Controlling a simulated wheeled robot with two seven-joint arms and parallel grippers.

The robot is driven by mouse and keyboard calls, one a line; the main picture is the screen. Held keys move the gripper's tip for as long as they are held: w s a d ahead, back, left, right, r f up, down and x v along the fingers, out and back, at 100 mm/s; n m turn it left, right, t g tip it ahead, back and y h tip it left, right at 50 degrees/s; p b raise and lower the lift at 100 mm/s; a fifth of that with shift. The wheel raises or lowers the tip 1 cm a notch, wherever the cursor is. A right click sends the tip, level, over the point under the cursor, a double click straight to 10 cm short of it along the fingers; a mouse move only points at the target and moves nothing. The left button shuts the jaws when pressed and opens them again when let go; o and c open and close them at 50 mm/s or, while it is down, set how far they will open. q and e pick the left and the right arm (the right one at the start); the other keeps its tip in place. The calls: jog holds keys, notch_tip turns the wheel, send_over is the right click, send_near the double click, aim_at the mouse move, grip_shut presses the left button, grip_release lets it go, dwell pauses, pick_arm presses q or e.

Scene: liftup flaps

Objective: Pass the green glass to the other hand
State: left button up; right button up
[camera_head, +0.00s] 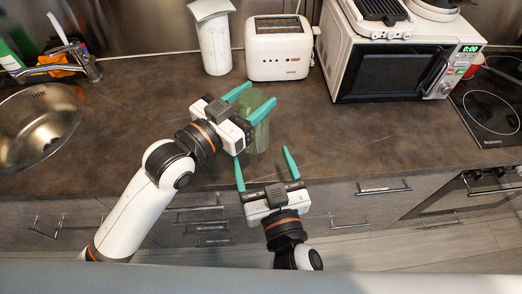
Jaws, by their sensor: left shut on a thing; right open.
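The green glass (260,136) is translucent and looks upright above the counter's front area. My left gripper (252,101) is shut on it, with teal fingers at either side of its upper part. My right gripper (263,168) is lower in the picture, near the counter's front edge. Its teal fingers are spread apart and empty, pointing up the picture, just below the glass. I cannot tell whether the glass touches the counter.
The dark counter (330,135) is clear around the glass. A white toaster (278,48) and a white canister (214,40) stand behind. A microwave (390,65) and a hob (490,105) are at right, a round sink (40,122) at left. Drawers with handles (383,188) lie below.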

jog(key=x, duration=1.2)
jog(key=shift+d, duration=0.1)
jog(key=shift+c, duration=0.2)
jog(key=shift+s, duration=0.1)
jog(key=c, duration=1.2)
pick_arm(q)
jog(key=o, duration=1.6)
jog(key=shift+c, duration=0.2)
pick_arm(e)
jog(key=shift+r, duration=0.1)
